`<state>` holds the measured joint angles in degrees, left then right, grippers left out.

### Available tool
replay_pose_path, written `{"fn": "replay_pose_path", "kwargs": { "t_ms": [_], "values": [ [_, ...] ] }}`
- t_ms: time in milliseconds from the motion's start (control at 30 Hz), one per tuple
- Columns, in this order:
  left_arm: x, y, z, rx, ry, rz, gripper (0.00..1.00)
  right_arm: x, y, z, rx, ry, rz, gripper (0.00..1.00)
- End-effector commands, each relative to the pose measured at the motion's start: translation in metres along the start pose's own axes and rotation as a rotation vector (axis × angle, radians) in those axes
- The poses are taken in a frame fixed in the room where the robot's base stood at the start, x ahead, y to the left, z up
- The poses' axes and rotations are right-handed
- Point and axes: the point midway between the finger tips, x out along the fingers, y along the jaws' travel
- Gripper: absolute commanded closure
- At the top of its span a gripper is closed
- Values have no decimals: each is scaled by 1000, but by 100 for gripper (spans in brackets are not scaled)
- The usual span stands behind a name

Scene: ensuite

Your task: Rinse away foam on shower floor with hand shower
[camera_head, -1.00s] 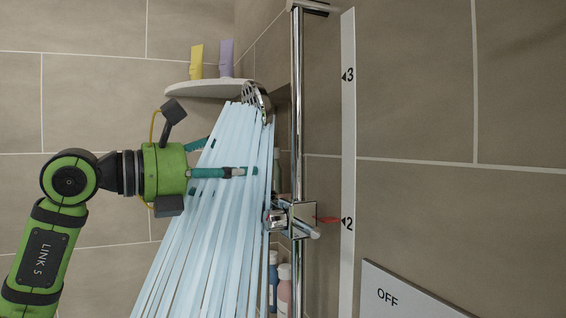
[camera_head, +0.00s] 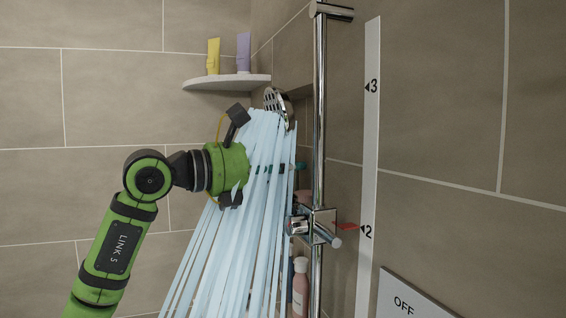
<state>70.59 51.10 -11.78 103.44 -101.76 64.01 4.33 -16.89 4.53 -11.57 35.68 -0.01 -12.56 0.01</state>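The chrome hand shower's head (camera_head: 277,106) is at the upper middle, just left of the vertical rail. Streams of pale blue water (camera_head: 235,255) pour from it down and to the left. Its handle is hidden. A chrome slider holder (camera_head: 318,226) sits lower on the rail. My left gripper (camera_head: 280,168) reaches in from the left, its green body just below and left of the head. Its fingers are mostly hidden by the water, so whether they hold anything is unclear. The shower floor and any foam are out of view. My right gripper is not in view.
A corner shelf (camera_head: 225,83) carries a yellow tube (camera_head: 213,57) and a purple tube (camera_head: 243,53). A pink bottle (camera_head: 300,285) stands low behind the rail (camera_head: 319,120). A marked strip (camera_head: 370,150) and an OFF panel (camera_head: 405,300) are on the right wall.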

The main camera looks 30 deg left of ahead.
Motion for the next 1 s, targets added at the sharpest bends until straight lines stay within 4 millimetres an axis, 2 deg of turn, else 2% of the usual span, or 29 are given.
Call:
{"fn": "replay_pose_path", "kwargs": {
  "t_ms": [467,667,1000],
  "values": [
    [-1,0,6,1,-6,1,100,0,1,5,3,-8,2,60],
    [-1,0,22,2,-7,1,100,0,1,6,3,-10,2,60],
    [-1,1,65,2,-8,1,100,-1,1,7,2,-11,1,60]
  ]
}}
